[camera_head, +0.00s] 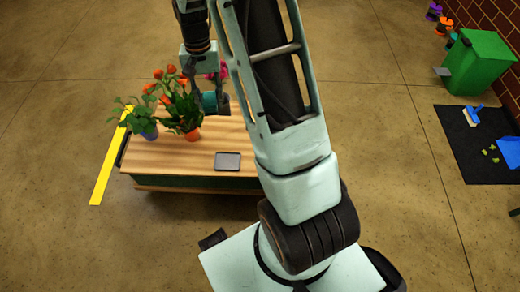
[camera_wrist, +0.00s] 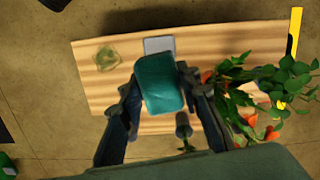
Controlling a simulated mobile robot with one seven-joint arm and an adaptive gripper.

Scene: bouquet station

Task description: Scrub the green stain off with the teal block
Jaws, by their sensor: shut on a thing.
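My gripper (camera_wrist: 160,88) is shut on the teal block (camera_wrist: 161,82), with one finger on each side of it in the wrist view. The block (camera_head: 209,102) also shows in the head view, partly hidden, held over the wooden table (camera_head: 232,140). It appears raised above the tabletop; the gap is hard to judge. The green stain (camera_wrist: 107,58) is a faint, roundish patch on the tabletop, left of the block and apart from it in the wrist view. In the head view my arm hides that part of the table.
A small grey tray (camera_head: 228,161) lies at the table's near edge. A purple-potted plant (camera_head: 150,132) and an orange-potted plant (camera_head: 192,132) with orange flowers stand close to the gripper. A yellow strip (camera_head: 109,160) lies along the left. A green bin (camera_head: 480,62) stands far right.

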